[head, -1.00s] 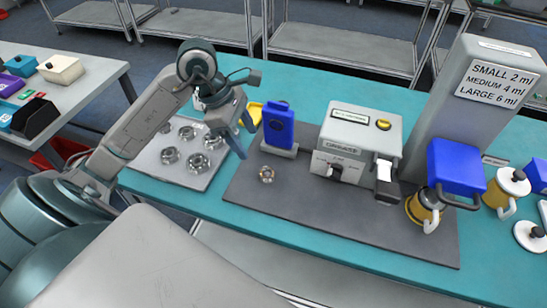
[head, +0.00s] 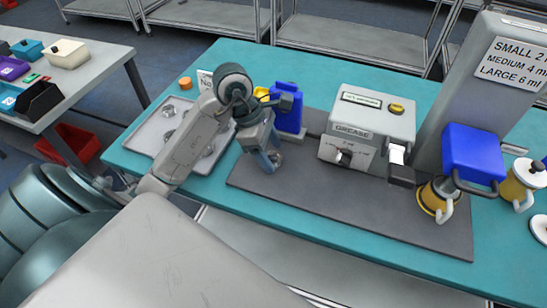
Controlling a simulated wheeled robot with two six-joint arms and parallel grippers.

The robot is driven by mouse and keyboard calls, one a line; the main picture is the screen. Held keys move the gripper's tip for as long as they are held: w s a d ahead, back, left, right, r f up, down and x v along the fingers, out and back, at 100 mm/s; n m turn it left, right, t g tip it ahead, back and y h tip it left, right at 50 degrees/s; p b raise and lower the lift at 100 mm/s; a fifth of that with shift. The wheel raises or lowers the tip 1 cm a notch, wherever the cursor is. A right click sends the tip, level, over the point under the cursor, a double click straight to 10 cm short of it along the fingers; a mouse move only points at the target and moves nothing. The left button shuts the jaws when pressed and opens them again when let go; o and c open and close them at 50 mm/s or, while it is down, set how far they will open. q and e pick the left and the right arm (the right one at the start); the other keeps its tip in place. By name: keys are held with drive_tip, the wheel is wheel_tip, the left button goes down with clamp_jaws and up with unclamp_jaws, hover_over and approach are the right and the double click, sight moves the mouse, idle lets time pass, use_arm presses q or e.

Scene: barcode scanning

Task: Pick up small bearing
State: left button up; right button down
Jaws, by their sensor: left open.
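A small metal bearing (head: 277,159) sits on the dark grey mat (head: 330,210) in front of the blue scanner-like stand (head: 289,110). It is partly hidden by my left gripper (head: 268,160), which points down at it with open jaws. The fingertips are close to the bearing; I cannot tell whether they touch it. Several other bearings lie in the light grey tray (head: 142,139) at left, mostly hidden behind my left arm. My right gripper is not in view.
The grease machine (head: 368,130) stands right of the blue stand. An orange cap (head: 185,83) is behind the tray. The mat's front part is clear.

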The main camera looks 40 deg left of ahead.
use_arm(q)
drive_tip(key=shift+c, duration=0.4)
drive_tip(key=c, duration=1)
drive_tip(key=shift+r, duration=0.1)
